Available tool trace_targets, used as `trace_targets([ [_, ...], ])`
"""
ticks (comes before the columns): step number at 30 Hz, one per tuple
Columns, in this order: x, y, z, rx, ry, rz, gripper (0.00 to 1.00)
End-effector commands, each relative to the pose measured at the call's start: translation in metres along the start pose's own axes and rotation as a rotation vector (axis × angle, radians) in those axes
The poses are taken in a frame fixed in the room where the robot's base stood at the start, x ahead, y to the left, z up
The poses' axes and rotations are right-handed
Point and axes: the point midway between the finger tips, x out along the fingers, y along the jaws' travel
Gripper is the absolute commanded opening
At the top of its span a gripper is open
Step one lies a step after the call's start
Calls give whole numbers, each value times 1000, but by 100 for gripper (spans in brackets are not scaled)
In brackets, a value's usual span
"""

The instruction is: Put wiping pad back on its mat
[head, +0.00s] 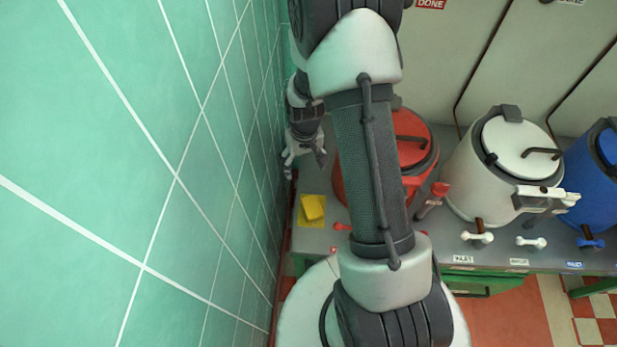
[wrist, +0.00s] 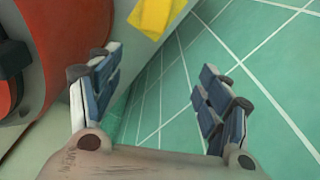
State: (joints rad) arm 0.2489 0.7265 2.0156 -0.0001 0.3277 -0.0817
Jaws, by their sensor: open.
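The yellow wiping pad (head: 313,206) lies on its flat yellow mat (head: 304,222) at the left end of the grey counter, towards the mat's upper right in the head view. In the wrist view the pad (wrist: 150,14) and mat (wrist: 178,10) are cut off by the top edge. My gripper (head: 305,164) is above the counter's left end, beyond the pad and close to the tiled wall. Its fingers stand wide apart in the wrist view (wrist: 155,75), with nothing between them. The pad is apart from the fingers.
The green tiled wall (head: 150,150) runs close along the left. A red kettle (head: 413,140) stands right of the mat, partly hidden by my arm. A white kettle (head: 490,185) and a blue kettle (head: 598,175) stand farther right. Small taps lie along the counter's front.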

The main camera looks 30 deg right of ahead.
Motion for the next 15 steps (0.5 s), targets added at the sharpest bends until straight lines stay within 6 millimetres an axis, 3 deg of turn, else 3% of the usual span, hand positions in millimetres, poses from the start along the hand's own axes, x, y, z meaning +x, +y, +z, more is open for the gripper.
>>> trace_targets([
  [1, -37, -7, -4, -13, 31, 1, 71],
  [6, -132, -28, 10, -43, 94, -1, 71],
  [11, -208, -45, 42, -73, 152, -6, 71],
  [15, -261, -56, 82, -98, 204, -13, 71],
])
